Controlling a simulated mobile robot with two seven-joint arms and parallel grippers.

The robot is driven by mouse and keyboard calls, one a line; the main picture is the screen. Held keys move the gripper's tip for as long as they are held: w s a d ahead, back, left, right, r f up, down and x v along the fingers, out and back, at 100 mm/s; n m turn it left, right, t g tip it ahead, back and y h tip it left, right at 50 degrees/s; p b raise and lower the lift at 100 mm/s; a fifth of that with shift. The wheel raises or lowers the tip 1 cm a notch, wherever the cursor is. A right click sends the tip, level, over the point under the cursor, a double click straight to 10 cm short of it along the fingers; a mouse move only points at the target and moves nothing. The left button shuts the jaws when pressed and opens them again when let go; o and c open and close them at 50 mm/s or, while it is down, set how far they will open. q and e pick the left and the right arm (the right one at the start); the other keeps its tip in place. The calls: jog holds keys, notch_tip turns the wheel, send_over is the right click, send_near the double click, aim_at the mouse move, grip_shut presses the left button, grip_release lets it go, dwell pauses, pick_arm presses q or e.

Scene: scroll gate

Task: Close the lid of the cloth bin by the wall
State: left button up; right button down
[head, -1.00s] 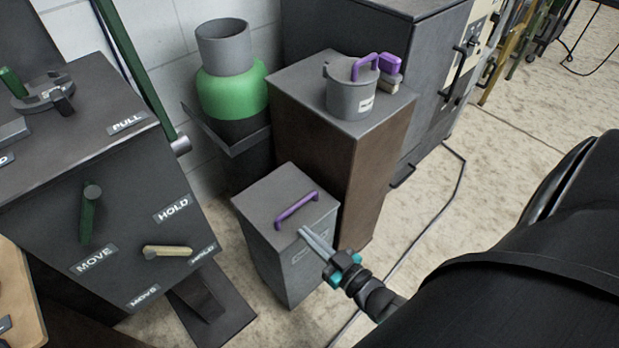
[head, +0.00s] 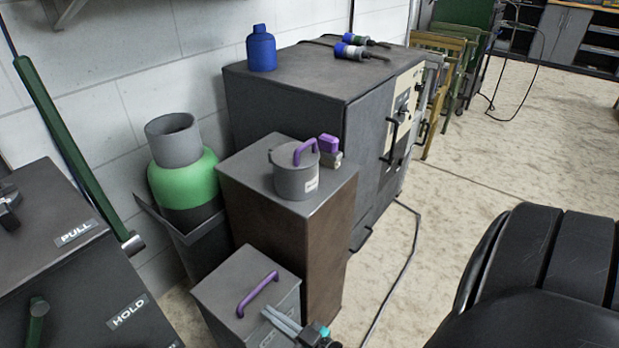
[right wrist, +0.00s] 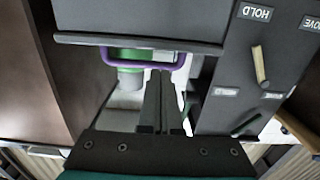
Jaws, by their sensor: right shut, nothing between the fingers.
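A short dark grey bin (head: 235,313) with a flat lid and a purple handle (head: 258,294) stands on the floor; I take it as the cloth bin. Its lid lies flat on top, with no visible gap. The label on its front is unreadable. My right gripper (head: 267,313) is shut and empty at the bin's front top edge; whether it touches cannot be told. In the right wrist view the shut fingers (right wrist: 161,76) point toward the purple handle (right wrist: 112,62), beside the bin's grey panel (right wrist: 150,18). My left gripper is out of view.
A brown cabinet (head: 327,240) with a lidded grey pot (head: 296,178) stands behind the bin. A green and grey container (head: 185,178) is by the wall. A dark lever panel (head: 90,290) is at left. Open floor (head: 480,180) lies to the right.

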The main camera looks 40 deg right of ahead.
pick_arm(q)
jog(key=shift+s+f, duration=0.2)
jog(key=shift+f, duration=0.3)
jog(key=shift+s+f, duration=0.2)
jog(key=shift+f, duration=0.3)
pick_arm(e)
jog(key=s+d+f, duration=0.1)
jog(key=s, duration=0.8)
jog(key=shift+d+f, duration=0.2)
jog(key=shift+f, duration=0.15)
pick_arm(q)
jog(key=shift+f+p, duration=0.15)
jog(key=shift+p, duration=0.2)
pick_arm(e)
jog(key=shift+f, duration=0.1)
